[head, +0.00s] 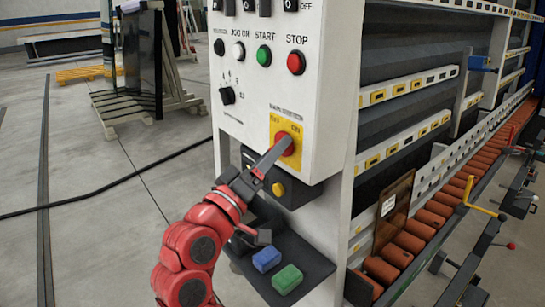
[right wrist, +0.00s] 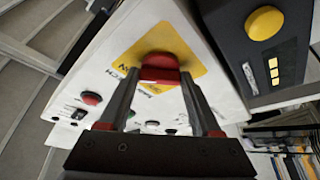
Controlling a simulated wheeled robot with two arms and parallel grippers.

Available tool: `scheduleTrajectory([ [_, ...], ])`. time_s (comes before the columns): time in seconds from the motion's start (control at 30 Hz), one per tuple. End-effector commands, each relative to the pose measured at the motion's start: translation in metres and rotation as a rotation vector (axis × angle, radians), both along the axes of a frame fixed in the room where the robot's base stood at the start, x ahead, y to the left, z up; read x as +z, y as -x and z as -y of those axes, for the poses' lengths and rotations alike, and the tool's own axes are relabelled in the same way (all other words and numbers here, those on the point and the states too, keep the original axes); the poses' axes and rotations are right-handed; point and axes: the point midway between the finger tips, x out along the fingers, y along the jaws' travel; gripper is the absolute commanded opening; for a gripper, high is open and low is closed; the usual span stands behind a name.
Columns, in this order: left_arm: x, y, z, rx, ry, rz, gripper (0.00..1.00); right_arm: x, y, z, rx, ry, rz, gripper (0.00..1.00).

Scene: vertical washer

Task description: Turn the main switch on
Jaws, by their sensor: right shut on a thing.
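The main switch (head: 286,145) is a red knob on a yellow plate (head: 278,124), low on the front of the white control panel (head: 318,110). My right gripper (head: 280,150) reaches up to it from below. In the right wrist view, the red knob (right wrist: 160,68) sits between the fingertips of my right gripper (right wrist: 158,88), which is shut on it. The yellow plate shows around the knob there. The knob's exact on or off position cannot be told, as the fingers partly cover it. My left gripper is not in view.
Above the switch are a green start button (head: 264,55), a red stop button (head: 296,62) and a black selector (head: 227,95). Below are a yellow button (head: 278,189) and a dark shelf with blue (head: 267,259) and green blocks (head: 287,278). A roller conveyor (head: 435,215) lies right.

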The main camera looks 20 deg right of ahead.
Motion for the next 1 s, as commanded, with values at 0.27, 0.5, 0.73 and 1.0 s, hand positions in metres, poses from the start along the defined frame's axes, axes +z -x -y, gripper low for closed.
scheduleTrajectory([
  [0.27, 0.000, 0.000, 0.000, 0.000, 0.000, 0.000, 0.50, -0.001, 0.000, 0.000, 0.001, -0.002, -0.001, 0.72],
  [0.5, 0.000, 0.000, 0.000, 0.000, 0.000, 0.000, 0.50, 0.000, 0.000, 0.000, 0.001, -0.002, -0.001, 0.95],
  [0.73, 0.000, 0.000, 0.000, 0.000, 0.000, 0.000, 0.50, -0.001, 0.001, -0.003, 0.002, 0.000, -0.001, 0.95],
  [1.0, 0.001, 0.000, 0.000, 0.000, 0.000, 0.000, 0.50, -0.013, 0.027, -0.041, 0.007, 0.003, -0.001, 0.95],
])
